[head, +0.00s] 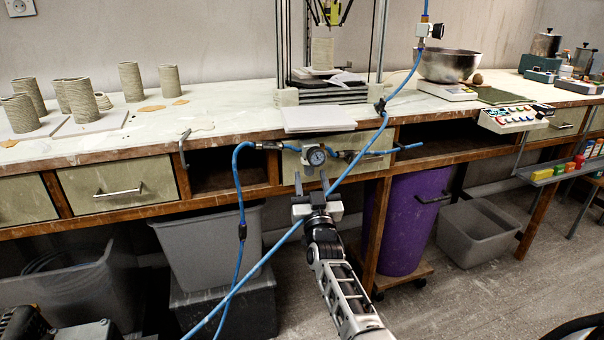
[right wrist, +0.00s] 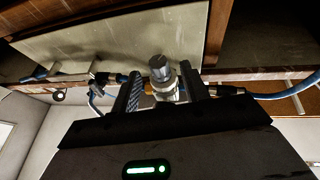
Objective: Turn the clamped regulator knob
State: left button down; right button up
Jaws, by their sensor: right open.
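The regulator (head: 316,157) has a round gauge and hangs at the front edge of the bench, with blue hoses joined on both sides. In the right wrist view its grey ribbed knob (right wrist: 160,68) stands out on a metal body. My right gripper (head: 311,184) is open just below the regulator in the head view, its fingers pointing up at it. In the right wrist view the two dark fingers lie either side of the knob and body. A gap shows beside the knob, and I cannot tell if either finger touches. My left gripper is not in view.
Blue hoses (head: 238,200) hang and cross near my right arm. The bench (head: 240,120) carries clay cylinders (head: 76,100), a printer frame (head: 378,45) and a steel bowl (head: 448,64). Grey bins (head: 205,250) and a purple barrel (head: 410,225) stand below.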

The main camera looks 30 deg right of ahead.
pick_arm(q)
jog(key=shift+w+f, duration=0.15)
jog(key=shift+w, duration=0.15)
pick_arm(e)
jog(key=shift+w+d+r, duration=0.25)
jog(key=shift+w+r, duration=0.05)
jog(key=shift+w, duration=0.3)
